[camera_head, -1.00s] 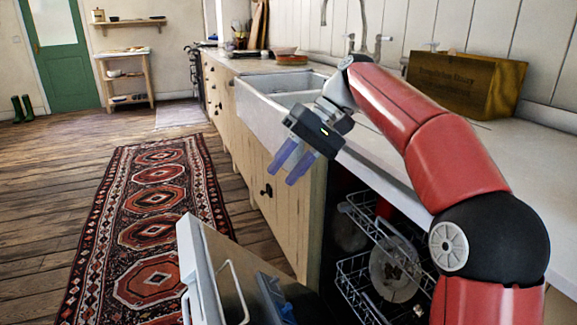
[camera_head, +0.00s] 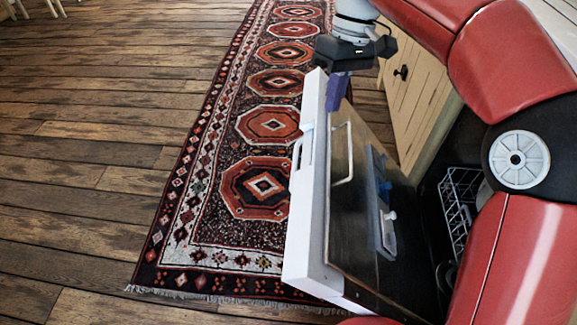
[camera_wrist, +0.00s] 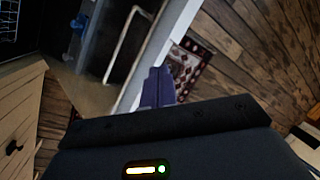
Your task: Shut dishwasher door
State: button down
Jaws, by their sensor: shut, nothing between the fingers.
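The dishwasher door (camera_head: 355,200) stands partly open in the head view, tilted out from the cabinet. Its white outer edge (camera_head: 305,185) faces the rug and its dark inner face carries a wire handle-like bar and a dispenser. The door also shows in the wrist view (camera_wrist: 115,45). My gripper (camera_head: 337,92) is at the door's far upper corner, its purple fingers together and empty. In the wrist view the fingers (camera_wrist: 158,87) lie close to the door's edge; I cannot tell whether they touch it. Part of the dishwasher rack (camera_head: 458,205) shows behind my arm.
A patterned red and black rug (camera_head: 262,125) lies on the wooden floor beside the door. Wooden cabinet fronts (camera_head: 418,90) stand just beyond the dishwasher.

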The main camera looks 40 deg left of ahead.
jog(key=s+a+f+n+t+h+b, duration=0.1)
jog(key=s+a+f+n+t+h, duration=0.5)
jog(key=s+a+n, duration=0.5)
jog(key=d+f+m+y+b, duration=0.2)
jog(key=d+f+y, duration=0.15)
jog(key=f, duration=0.75)
jog(key=shift+g+h, duration=0.3)
jog(key=shift+h, duration=0.15)
jog(key=shift+w+d+r+p, duration=0.25)
jog(key=shift+w+d+r, duration=0.25)
jog(key=shift+d+r, duration=0.35)
jog(key=shift+w+d+r+p, duration=0.2)
jog(key=shift+w+d+r, duration=0.35)
jog(key=shift+d, duration=0.4)
jog(key=shift+r, duration=0.1)
jog(key=w+d+r+y+p, duration=0.1)
jog(key=w+d+r, duration=0.3)
jog(key=d, duration=0.4)
jog(key=w+d+r+g+y+p, duration=0.1)
jog(key=w+d+r, duration=0.4)
jog(key=d, duration=0.4)
jog(key=w+d+r+g+y+p, duration=0.1)
jog(key=w+d+r, duration=0.4)
jog(key=d+r, duration=0.2)
jog(key=shift+w+d+y+p, duration=0.15)
jog(key=shift+d+y+p, duration=0.15)
jog(key=shift+d, duration=0.85)
jog(key=shift+a, duration=0.15)
